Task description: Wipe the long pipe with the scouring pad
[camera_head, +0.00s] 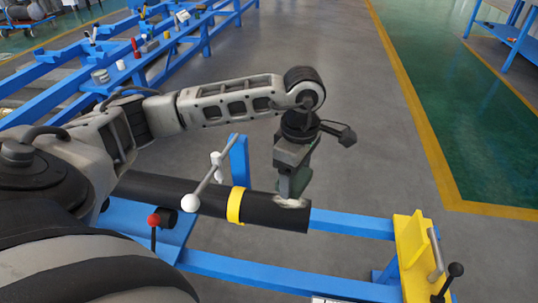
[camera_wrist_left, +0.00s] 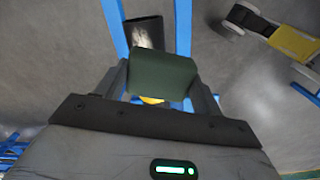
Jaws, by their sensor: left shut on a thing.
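The long pipe (camera_head: 270,211) is black with a yellow band (camera_head: 235,205) and lies on a blue frame. A pale whitish patch (camera_head: 291,203) is on top of the pipe near its right end. The pipe's end with this patch also shows in the left wrist view (camera_wrist_left: 146,33). My left gripper (camera_head: 291,190) points down over that end and is shut on the dark green scouring pad (camera_wrist_left: 163,74). The pad is at or just above the patch; I cannot tell if it touches. My right gripper is not in view.
A blue frame (camera_head: 350,224) carries the pipe, with a yellow end plate (camera_head: 412,258) at right. A white-ended clamp lever (camera_head: 205,187) stands by the band, and a red-knobbed lever (camera_head: 153,220) is nearer. The grey floor (camera_head: 350,100) behind is clear.

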